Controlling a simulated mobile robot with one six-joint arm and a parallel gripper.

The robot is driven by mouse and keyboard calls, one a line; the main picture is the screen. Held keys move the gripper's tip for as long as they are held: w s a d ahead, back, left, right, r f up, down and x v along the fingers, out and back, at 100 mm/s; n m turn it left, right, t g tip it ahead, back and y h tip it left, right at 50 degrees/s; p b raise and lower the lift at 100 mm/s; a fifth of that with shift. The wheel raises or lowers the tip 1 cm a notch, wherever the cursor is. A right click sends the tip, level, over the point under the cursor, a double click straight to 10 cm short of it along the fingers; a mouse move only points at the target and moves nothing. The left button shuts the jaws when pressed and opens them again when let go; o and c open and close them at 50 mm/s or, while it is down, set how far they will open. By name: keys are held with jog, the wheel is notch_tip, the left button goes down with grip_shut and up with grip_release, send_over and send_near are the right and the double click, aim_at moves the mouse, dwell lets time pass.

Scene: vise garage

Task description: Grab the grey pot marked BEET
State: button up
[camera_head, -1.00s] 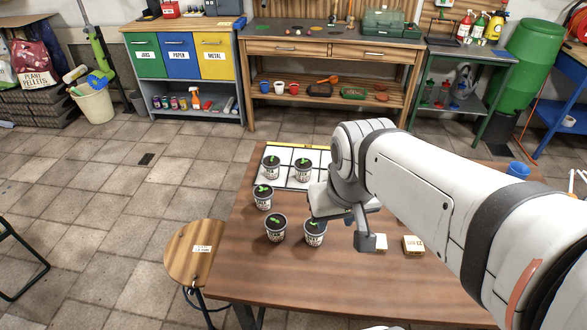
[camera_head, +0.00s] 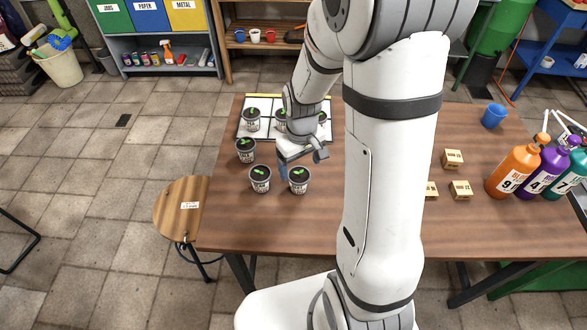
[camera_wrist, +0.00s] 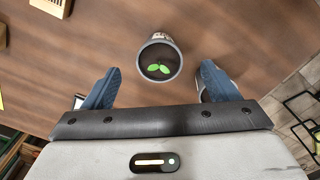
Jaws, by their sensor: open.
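Several grey pots with white labels and green seedlings stand on the wooden table; their labels are too small to read, so I cannot tell which says BEET. Two stand at the front, a left one (camera_head: 260,179) and a right one (camera_head: 299,181). Another pot (camera_head: 245,150) stands farther left. More stand on the white gridded mat (camera_head: 262,102), partly behind my arm. My gripper (camera_head: 303,163) is open and empty above the table, just behind the front right pot.
Small wooden boxes (camera_head: 452,158) and a blue cup (camera_head: 494,116) are on the right of the table, with orange (camera_head: 514,172) and purple bottles near its edge. A wooden stool (camera_head: 181,209) is at the left. The table front is clear.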

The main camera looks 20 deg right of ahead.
aim_at(299, 174)
jog(key=shift+w+f+p, duration=0.2)
jog(key=shift+f+p, duration=0.05)
jog(key=shift+f, duration=1.75)
jog(key=shift+w+f+p, duration=0.2)
jog(key=shift+f, duration=1.8)
jog(key=shift+c, duration=0.3)
jog(key=c, duration=1.1)
